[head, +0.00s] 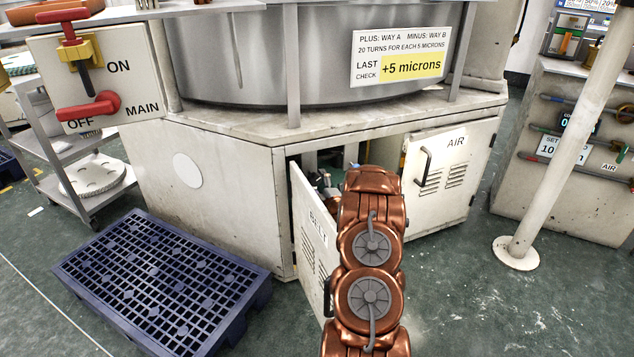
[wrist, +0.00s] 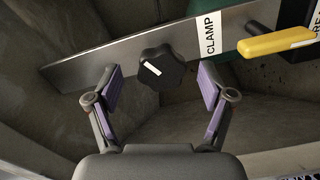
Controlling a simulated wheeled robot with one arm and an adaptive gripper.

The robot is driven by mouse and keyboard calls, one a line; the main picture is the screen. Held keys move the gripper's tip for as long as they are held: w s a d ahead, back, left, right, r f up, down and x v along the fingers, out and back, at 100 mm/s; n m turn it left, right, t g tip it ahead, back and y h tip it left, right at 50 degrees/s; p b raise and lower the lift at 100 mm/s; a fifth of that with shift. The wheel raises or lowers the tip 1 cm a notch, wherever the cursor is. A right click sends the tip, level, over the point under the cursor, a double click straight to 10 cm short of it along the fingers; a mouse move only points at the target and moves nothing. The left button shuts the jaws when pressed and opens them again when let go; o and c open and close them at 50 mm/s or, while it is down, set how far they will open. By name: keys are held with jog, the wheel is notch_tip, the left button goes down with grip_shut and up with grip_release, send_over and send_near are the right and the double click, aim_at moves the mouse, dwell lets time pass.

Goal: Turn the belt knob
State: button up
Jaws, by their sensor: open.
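In the wrist view a black lobed knob (wrist: 161,67) with a white mark sits on a grey metal bar (wrist: 100,64). No belt label shows beside it. My gripper (wrist: 160,84) is open, with one purple-padded finger on each side of the knob. I see a gap on both sides, and cannot tell how deep the fingers reach. In the head view my copper arm reaches into the cabinet behind the open door marked BELT (head: 311,232). The gripper and knob are hidden there.
A yellow lever (wrist: 272,42) and a CLAMP label (wrist: 210,34) are right of the knob. The AIR door (head: 452,178) stands right of my arm. A blue pallet (head: 160,280) lies left on the floor, and a pale post (head: 560,150) stands at right.

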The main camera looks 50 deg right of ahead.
jog(key=v, duration=0.9)
jog(key=shift+s, duration=0.2)
jog(key=shift+a, duration=0.1)
